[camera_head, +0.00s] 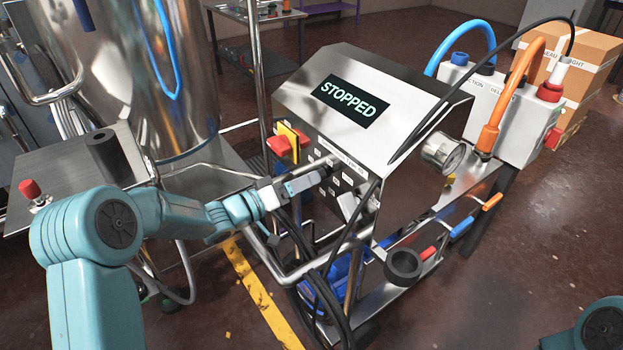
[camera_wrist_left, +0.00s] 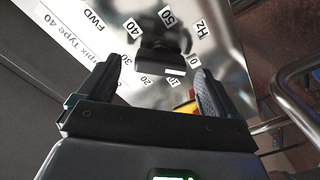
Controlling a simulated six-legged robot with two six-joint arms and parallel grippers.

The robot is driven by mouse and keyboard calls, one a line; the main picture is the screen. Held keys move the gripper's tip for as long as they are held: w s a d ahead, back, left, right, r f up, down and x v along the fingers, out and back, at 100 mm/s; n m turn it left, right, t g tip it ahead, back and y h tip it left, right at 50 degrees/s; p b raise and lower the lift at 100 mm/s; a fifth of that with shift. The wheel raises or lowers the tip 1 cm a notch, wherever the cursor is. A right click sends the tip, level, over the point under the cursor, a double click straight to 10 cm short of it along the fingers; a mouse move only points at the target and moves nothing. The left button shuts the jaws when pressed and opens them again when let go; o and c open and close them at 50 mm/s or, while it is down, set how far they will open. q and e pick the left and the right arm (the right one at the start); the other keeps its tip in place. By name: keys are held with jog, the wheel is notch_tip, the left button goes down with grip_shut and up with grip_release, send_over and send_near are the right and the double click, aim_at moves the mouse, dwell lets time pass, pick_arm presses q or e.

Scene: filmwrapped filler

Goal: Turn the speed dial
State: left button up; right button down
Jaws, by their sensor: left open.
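The speed dial (camera_wrist_left: 163,48) is a black knob on a shiny metal panel in the left wrist view. White labels from 0 to 50, with Hz, ring it. A pale mark shows on the knob's lower edge, near the small label 10. My left gripper (camera_wrist_left: 152,88) is open, its two dark fingers apart just below the knob in the picture, with nothing between the tips. In the head view, my left gripper (camera_head: 329,172) is at the front panel of the machine and partly covers the dial area. The machine's display (camera_head: 348,101) reads STOPPED. My right gripper is out of view.
A red and yellow switch (camera_head: 287,142) sits left of my left gripper. A steel tank (camera_head: 165,65) stands behind my left arm.

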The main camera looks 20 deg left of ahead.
pick_arm(q)
jog(key=shift+x, duration=1.75)
jog(key=shift+c, duration=0.3)
jog(key=c, duration=0.9)
